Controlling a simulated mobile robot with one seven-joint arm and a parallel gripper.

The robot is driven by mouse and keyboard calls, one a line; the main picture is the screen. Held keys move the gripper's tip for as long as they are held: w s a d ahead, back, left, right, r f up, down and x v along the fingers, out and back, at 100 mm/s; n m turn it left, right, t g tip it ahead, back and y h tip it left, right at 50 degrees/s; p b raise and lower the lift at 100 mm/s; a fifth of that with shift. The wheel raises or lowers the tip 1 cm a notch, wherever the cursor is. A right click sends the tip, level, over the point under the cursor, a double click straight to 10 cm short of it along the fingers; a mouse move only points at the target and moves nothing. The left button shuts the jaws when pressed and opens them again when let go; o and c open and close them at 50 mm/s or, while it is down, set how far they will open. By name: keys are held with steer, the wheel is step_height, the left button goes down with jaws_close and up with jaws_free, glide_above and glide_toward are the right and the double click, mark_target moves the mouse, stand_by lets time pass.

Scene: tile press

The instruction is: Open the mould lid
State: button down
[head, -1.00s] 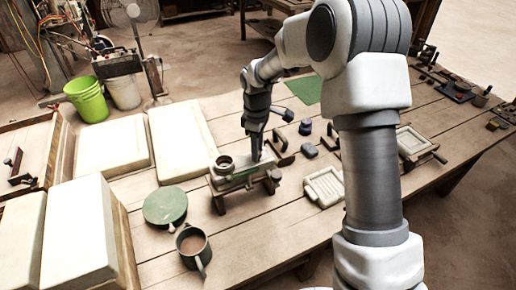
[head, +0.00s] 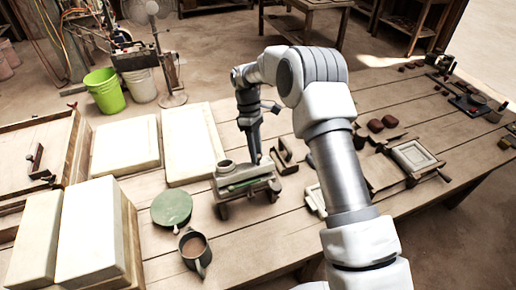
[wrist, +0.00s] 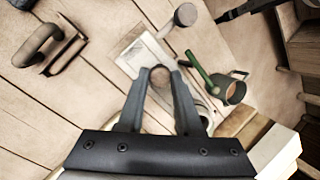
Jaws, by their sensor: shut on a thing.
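My gripper (head: 255,161) points down at the back of this device. In the wrist view my gripper (wrist: 166,72) has its fingers close together around a small brownish round thing (wrist: 160,76). The fingers hide most of it, so I cannot tell whether it is part of a lid. A framed pale tile mould (head: 414,156) lies open-faced at the right of the table, away from my gripper.
Pale slabs (head: 190,143) fill the left side.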

steer(key=shift+w+a+g+h, duration=0.3)
steer(key=shift+w+g, duration=0.35)
steer(key=shift+g, duration=0.25)
steer(key=shift+w+a+b, duration=0.1)
steer(key=shift+w+b, duration=0.05)
steer(key=shift+b, duration=0.15)
steer(key=shift+w+a+r+g+h+b, duration=0.15)
steer(key=shift+w+g+h+b, duration=0.2)
steer(key=shift+g+b, duration=0.4)
steer(key=c, duration=0.6)
jaws_free()
steer(key=s+d+r, duration=0.1)
steer(key=d+r, duration=0.2)
steer(key=d+r+p, duration=0.1)
steer(key=d+r, duration=0.3)
steer(key=s+d+r, duration=0.1)
steer(key=d+r, duration=0.3)
steer(key=shift+s+d, duration=0.2)
steer(key=shift+s, duration=0.15)
